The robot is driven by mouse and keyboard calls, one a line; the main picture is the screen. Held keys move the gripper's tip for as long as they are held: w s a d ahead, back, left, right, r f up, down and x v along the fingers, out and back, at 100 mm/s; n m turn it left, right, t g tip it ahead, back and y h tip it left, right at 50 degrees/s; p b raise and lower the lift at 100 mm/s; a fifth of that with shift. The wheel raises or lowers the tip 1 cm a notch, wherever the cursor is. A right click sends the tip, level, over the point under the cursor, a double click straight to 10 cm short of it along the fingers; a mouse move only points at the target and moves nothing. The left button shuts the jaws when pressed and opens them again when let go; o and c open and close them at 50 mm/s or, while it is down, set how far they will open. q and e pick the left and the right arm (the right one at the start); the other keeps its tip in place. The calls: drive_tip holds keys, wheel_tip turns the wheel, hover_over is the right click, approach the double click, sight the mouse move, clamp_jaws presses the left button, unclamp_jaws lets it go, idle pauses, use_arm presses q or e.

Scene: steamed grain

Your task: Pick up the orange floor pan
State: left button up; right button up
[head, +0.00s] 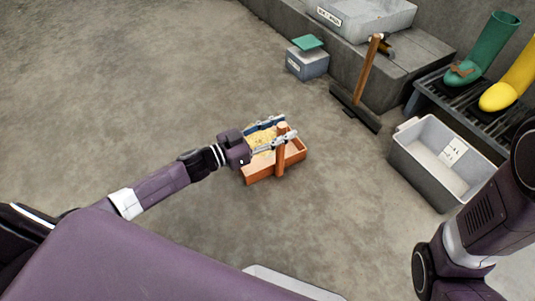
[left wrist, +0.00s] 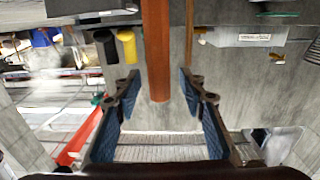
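The orange floor pan (head: 262,173) rests on the floor in the middle of the head view, with pale yellow grain (head: 260,142) in it. Its upright brown handle (head: 281,158) stands at its near side. My left gripper (head: 289,138) is over the pan, with its fingers on either side of the upper handle. In the left wrist view the handle (left wrist: 157,50) shows between the two spread fingers, with gaps beside it. The left gripper is open. My right gripper is out of view; only part of the right arm shows at the lower right.
A long-handled tool (head: 366,75) leans on the concrete ledge at the back right. A grey bin (head: 420,170) stands right of the pan. A small box with a green top (head: 307,62), green boot (head: 490,50) and yellow boot (head: 510,88) are beyond. Floor at left is clear.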

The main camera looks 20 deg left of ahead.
use_arm(q)
drive_tip(key=shift+w+d, duration=0.2)
drive_tip(key=shift+c, duration=0.2)
clamp_jaws()
drive_tip(key=shift+r, duration=0.1)
